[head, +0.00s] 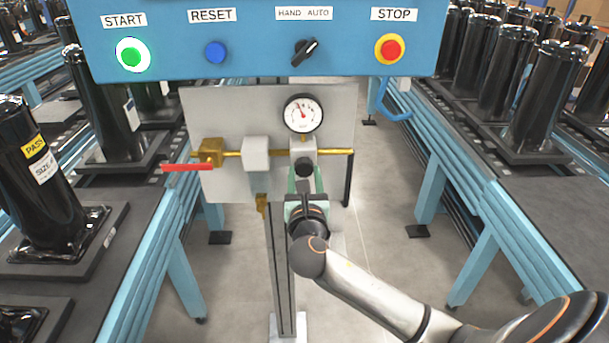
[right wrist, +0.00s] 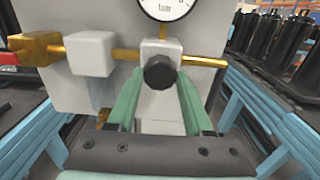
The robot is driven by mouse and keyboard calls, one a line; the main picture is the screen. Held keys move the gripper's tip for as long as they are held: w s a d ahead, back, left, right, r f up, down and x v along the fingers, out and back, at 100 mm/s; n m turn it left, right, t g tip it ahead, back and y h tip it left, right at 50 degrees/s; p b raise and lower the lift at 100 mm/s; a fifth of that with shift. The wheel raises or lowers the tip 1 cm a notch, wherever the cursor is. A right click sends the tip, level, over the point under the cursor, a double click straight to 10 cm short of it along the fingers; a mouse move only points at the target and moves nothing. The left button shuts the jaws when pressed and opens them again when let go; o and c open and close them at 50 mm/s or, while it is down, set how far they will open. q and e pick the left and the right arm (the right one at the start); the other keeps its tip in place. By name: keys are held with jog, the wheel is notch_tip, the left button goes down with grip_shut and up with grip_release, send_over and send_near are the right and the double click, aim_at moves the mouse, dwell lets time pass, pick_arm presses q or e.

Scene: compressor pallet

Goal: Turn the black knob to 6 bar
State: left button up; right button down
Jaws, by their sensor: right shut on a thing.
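The black knob (head: 304,167) sits on the front of the pale regulator block (head: 303,147), below the round pressure gauge (head: 303,114). The gauge's red needle points up and slightly left; its numbers are too small to read. My right gripper (head: 305,182) reaches up from below with its green fingers at the knob. In the right wrist view the knob (right wrist: 160,72) lies between the two fingertips (right wrist: 160,82), and they are shut on it. Only the lower part of the gauge (right wrist: 165,6) shows there. My left gripper is out of view.
A brass pipe (head: 232,153) and a red lever (head: 187,167) are left of the regulator on the grey panel (head: 220,110). A blue button box (head: 260,60) hangs above. Conveyors with black cylinders (head: 505,75) line both sides; bare floor lies between.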

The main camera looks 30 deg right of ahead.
jog(key=shift+m, duration=0.3)
jog(key=m, duration=0.3)
jog(key=shift+m, duration=0.4)
jog(key=m, duration=0.3)
jog(key=shift+m, duration=0.3)
jog(key=m, duration=0.4)
jog(key=shift+a+b, duration=0.1)
jog(key=shift+b, duration=0.2)
jog(key=shift+m+b, duration=0.3)
jog(key=shift+m, duration=1.7)
jog(key=shift+c, duration=1.5)
grip_release()
